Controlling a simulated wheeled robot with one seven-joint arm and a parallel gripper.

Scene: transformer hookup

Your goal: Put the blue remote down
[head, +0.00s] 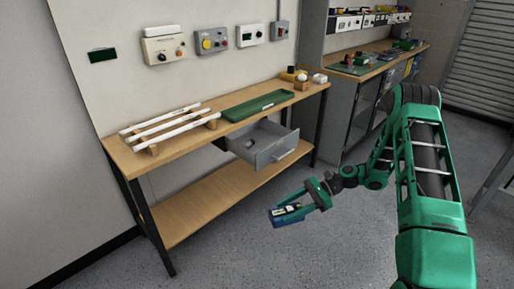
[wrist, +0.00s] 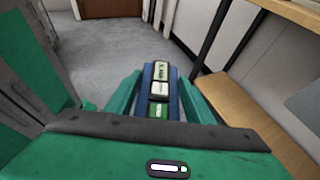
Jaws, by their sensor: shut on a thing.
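The blue remote (head: 287,214) is in my gripper (head: 300,203), held in the air in front of the workbench and over the grey floor. In the wrist view the blue remote (wrist: 160,90) lies between the two green fingers of my gripper (wrist: 158,98), which are shut on its sides. Its face carries several white and green patches. It touches nothing but the fingers as far as I can see.
The wooden workbench (head: 178,144) holds a green tray (head: 258,106), white rods on wooden supports (head: 168,124) and small items at its right end. A grey drawer (head: 268,146) stands open below the top. The lower shelf (head: 215,194) looks bare. A second bench (head: 375,57) stands behind.

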